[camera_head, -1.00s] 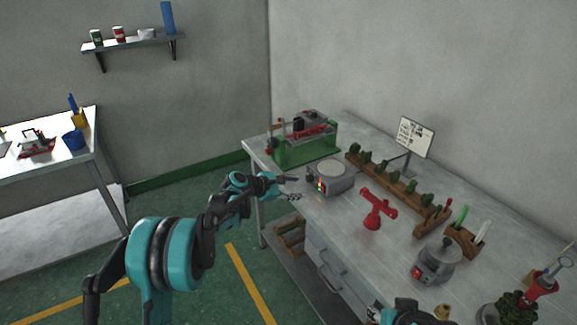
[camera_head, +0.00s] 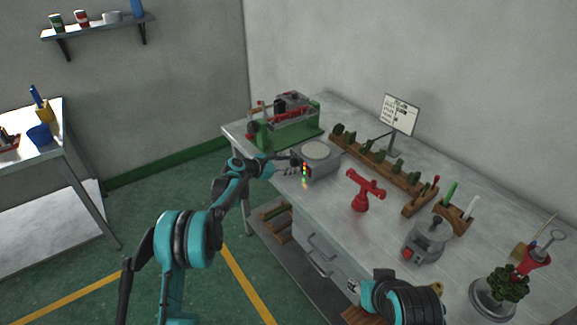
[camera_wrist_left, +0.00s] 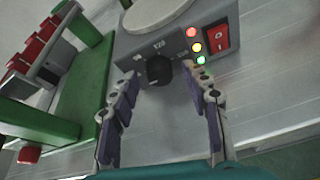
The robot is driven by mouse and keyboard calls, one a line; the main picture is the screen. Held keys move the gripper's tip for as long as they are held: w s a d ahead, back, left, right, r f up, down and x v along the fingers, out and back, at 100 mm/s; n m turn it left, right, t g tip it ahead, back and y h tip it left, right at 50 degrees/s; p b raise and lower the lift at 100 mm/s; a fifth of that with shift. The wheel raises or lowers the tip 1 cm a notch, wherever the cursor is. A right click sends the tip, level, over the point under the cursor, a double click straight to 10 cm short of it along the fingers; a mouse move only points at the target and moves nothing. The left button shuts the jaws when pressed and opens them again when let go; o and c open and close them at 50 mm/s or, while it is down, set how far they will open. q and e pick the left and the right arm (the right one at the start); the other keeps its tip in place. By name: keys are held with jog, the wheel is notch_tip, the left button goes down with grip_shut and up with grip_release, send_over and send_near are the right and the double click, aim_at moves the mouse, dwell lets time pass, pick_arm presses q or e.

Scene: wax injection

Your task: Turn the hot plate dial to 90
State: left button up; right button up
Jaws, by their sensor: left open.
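The grey hot plate (camera_head: 318,160) with a round pale top stands at the bench's near-left part. In the left wrist view its front panel (camera_wrist_left: 178,55) shows a black dial (camera_wrist_left: 158,69), red, yellow and green lights (camera_wrist_left: 196,47) and a red switch (camera_wrist_left: 216,37). Marks above the dial are too small to read surely. My left gripper (camera_head: 292,165) is at the hot plate's front; in the left wrist view it (camera_wrist_left: 160,84) is open, its fingers on either side of and just short of the dial. My right arm (camera_head: 400,300) shows at the bottom; its gripper is not clearly visible.
A green machine (camera_head: 285,125) stands left of the hot plate. A red stand (camera_head: 361,190), a wooden rack (camera_head: 385,163), a small grey pot device (camera_head: 425,240) and a sign (camera_head: 400,114) occupy the bench.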

pick_arm(q)
grip_shut()
jog(key=shift+m, duration=0.3)
jog(key=m+t, duration=0.2)
jog(key=shift+s+d+m+y, duration=0.15)
jog(key=shift+m+y, duration=0.25)
jog(key=m+t+b, duration=0.2)
jog(key=m, duration=0.2)
jog(key=shift+s+f, duration=0.1)
jog(key=shift+f, duration=0.1)
jog(key=shift+m+t+y, duration=0.3)
jog(key=shift+m, duration=0.1)
